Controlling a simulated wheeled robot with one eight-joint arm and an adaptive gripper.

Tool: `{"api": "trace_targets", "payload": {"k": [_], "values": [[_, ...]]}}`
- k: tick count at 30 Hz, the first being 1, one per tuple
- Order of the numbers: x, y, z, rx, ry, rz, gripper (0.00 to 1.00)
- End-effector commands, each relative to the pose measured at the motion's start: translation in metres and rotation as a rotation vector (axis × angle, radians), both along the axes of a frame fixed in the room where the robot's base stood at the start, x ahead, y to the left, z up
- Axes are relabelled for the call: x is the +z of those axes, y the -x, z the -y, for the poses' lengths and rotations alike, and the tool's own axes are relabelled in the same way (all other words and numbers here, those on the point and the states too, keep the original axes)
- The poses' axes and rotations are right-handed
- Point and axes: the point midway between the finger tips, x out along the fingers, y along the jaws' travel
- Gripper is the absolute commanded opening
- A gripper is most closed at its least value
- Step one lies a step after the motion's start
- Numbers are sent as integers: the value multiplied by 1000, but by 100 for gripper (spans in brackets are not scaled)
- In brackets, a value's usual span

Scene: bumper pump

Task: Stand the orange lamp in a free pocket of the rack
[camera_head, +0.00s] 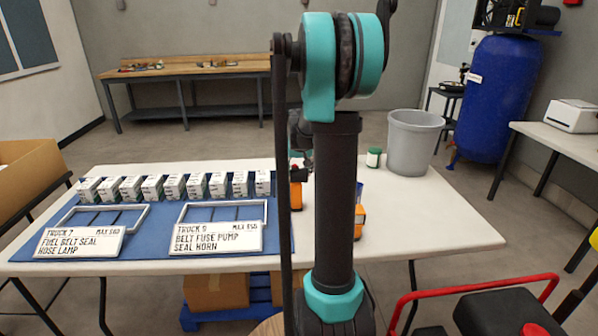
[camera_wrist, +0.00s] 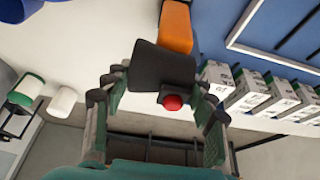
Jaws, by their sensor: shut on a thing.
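An orange lamp with a dark block-like part and a red knob shows in the wrist view (camera_wrist: 176,28). My gripper (camera_wrist: 163,95) has its fingers on both sides of the dark part and is shut on it. In the head view my arm hides most of the gripper; an orange piece (camera_head: 296,196) shows just left of the arm. Two white-framed racks with dark dividers lie on a blue mat: one behind the TRUCK 7 sign (camera_head: 143,219), one behind the TRUCK 9 sign (camera_head: 182,214). Their visible pockets look empty. A rack frame also shows in the wrist view (camera_wrist: 262,57).
Several white-and-green boxes (camera_head: 152,187) stand in a row behind the racks. Another orange object (camera_head: 360,218) is partly hidden right of my arm. A green jar (camera_head: 373,157) and a grey bin (camera_head: 414,143) stand at the right. The white table (camera_head: 440,215) is clear at front right.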

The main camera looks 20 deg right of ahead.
Motion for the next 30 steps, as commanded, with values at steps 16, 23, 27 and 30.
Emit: {"api": "trace_targets", "payload": {"k": [16, 23, 27, 30], "values": [[1, 0, 0, 0, 0, 0, 77], [25, 10, -3, 0, 0, 0, 77], [51, 20, -6, 0, 0, 0, 77], [70, 28, -8, 0, 0, 0, 77]]}}
